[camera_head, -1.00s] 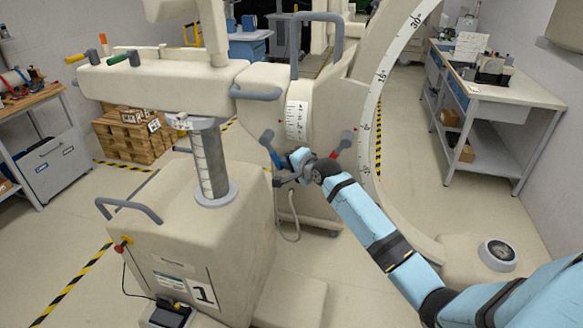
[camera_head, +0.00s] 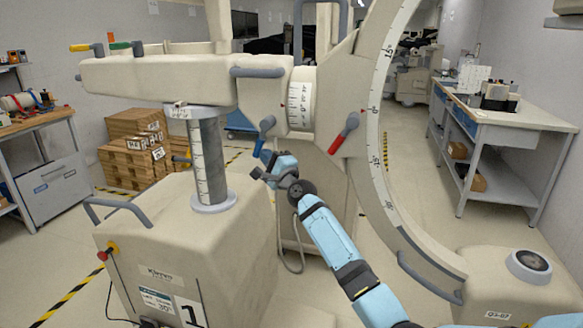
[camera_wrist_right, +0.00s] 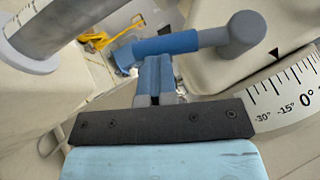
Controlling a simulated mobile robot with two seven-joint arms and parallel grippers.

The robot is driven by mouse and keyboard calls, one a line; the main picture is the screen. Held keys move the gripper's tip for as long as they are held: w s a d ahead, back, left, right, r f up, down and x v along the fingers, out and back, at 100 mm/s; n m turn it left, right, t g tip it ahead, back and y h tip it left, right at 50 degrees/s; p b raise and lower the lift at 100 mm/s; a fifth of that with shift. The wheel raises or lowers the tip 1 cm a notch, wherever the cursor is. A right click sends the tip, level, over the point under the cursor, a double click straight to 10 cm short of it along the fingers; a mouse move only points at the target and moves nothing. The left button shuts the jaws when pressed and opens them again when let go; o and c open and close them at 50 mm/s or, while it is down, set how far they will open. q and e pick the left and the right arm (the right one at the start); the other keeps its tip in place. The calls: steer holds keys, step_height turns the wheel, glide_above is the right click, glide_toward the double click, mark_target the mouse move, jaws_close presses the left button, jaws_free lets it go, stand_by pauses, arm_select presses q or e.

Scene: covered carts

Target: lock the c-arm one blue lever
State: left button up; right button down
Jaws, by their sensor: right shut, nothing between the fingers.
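The blue lever (camera_head: 259,146) hangs down and slightly left from a grey pivot (camera_head: 267,123) on the beige housing of C-arm one. In the right wrist view the blue lever (camera_wrist_right: 165,44) runs across, just beyond my fingertips, with its grey pivot (camera_wrist_right: 243,32) at right. My right gripper (camera_head: 265,164) is just below the lever. Its fingers (camera_wrist_right: 154,68) are shut with nothing between them. The fingertips look to be against the lever's side or very close; contact is not certain. My left gripper is not in view.
A red lever (camera_head: 343,135) sits right of the blue one, beside the curved C-arm (camera_head: 377,120). The grey column (camera_head: 208,160) and beige base (camera_head: 180,240) stand left. A workbench (camera_head: 500,115) is at right. Stacked boxes (camera_head: 133,142) stand at back left.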

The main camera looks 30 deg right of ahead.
arm_select(q)
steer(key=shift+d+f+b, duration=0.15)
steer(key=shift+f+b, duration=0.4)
steer(key=shift+b, duration=0.35)
arm_select(e)
steer(key=shift+w+a+m, duration=0.3)
steer(key=shift+w+a, duration=0.05)
steer(key=shift+w, duration=0.25)
steer(key=shift+r, duration=0.15)
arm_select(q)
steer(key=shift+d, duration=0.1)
